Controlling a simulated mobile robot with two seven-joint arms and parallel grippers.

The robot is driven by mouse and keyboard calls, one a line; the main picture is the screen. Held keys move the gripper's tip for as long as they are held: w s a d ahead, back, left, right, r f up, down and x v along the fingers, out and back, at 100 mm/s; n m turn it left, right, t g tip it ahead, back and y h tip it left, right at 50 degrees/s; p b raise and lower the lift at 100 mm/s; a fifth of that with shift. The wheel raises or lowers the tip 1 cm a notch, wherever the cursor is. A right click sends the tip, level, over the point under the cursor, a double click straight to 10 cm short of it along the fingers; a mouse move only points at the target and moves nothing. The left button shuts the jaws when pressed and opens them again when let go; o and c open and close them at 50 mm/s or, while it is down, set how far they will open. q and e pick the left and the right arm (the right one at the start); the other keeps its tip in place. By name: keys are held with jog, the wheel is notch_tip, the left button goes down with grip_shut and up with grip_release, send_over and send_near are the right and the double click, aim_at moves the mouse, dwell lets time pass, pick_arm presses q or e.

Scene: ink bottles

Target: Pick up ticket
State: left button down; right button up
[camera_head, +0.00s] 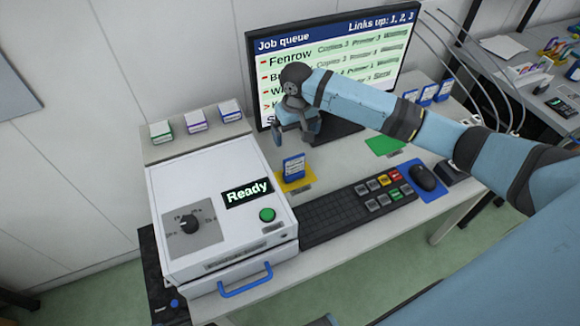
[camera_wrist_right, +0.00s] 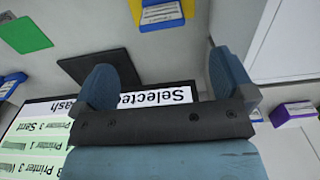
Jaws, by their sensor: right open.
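A small blue-framed ticket (camera_head: 293,167) with a pale printed face stands on a yellow mat (camera_head: 293,186) beside the printer. In the right wrist view, the blue-and-white ticket (camera_wrist_right: 161,14) shows at the top edge, partly cut off. My right gripper (camera_head: 294,132) is above the desk in front of the monitor, a little behind the ticket and apart from it. In the right wrist view its two blue fingers (camera_wrist_right: 168,78) are spread wide with nothing between them. My left gripper is not in view.
The white printer (camera_head: 170,220) marked "Ready" stands left of the ticket, and a keyboard (camera_head: 335,219) lies in front. The monitor (camera_head: 390,60) stands behind the gripper. A green mat (camera_head: 384,146) is bare. More blue-framed tickets (camera_head: 428,94) stand at the back right.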

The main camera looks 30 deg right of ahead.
aim_at(294, 157)
jog(key=f, duration=1.2)
jog(key=shift+w+f, duration=0.3)
jog(key=shift+f, duration=0.1)
jog(key=c, duration=1.2)
jog(key=shift+r, duration=0.1)
